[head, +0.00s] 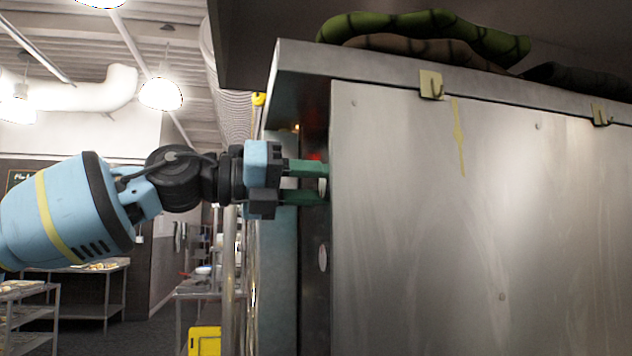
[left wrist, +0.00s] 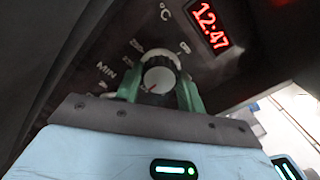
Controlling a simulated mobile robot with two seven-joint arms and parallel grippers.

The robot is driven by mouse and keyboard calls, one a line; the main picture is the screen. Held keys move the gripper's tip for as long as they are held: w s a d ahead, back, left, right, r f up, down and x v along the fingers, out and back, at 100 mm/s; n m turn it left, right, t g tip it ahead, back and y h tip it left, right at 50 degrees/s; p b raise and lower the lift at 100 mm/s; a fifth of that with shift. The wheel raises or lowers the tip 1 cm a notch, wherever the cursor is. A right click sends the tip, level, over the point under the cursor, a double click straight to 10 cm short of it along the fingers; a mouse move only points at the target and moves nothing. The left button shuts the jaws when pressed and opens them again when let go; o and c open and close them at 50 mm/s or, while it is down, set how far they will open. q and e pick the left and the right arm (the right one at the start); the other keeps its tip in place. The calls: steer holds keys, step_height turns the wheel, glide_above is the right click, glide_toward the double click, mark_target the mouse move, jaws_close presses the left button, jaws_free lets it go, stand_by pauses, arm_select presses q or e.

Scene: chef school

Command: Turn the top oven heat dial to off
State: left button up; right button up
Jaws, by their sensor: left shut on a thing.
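The top oven heat dial (left wrist: 158,76) is a round, pale-faced knob on the dark oven panel in the left wrist view. A red mark on its face points to the lower left. My left gripper (head: 322,184) reaches in from the left in the head view, with its green fingers at the panel. In the left wrist view the fingers stand on both sides of the dial, shut on it. The dial is mostly hidden by the fingers and the oven edge in the head view. My right gripper is not in view.
A red clock display (left wrist: 209,27) reads 12:47 beside the dial. A lower dial (head: 323,257) sits on the same panel. Shelves (head: 90,290) stand at the back left.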

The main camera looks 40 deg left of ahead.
arm_select(q)
steer(key=n+p, duration=0.1)
steer(key=n, duration=0.4)
steer(key=shift+s+r+n, duration=0.1)
steer(key=shift+n, duration=0.2)
steer(key=n+p, duration=0.1)
steer(key=n, duration=0.7)
steer(key=shift+p, duration=0.4)
steer(key=n+p, duration=0.1)
steer(key=n, duration=0.4)
steer(key=shift+n, duration=0.3)
steer(key=n+p, duration=0.1)
steer(key=n, duration=1.1)
steer(key=shift+f+n, duration=0.2)
steer(key=shift+n, duration=2)
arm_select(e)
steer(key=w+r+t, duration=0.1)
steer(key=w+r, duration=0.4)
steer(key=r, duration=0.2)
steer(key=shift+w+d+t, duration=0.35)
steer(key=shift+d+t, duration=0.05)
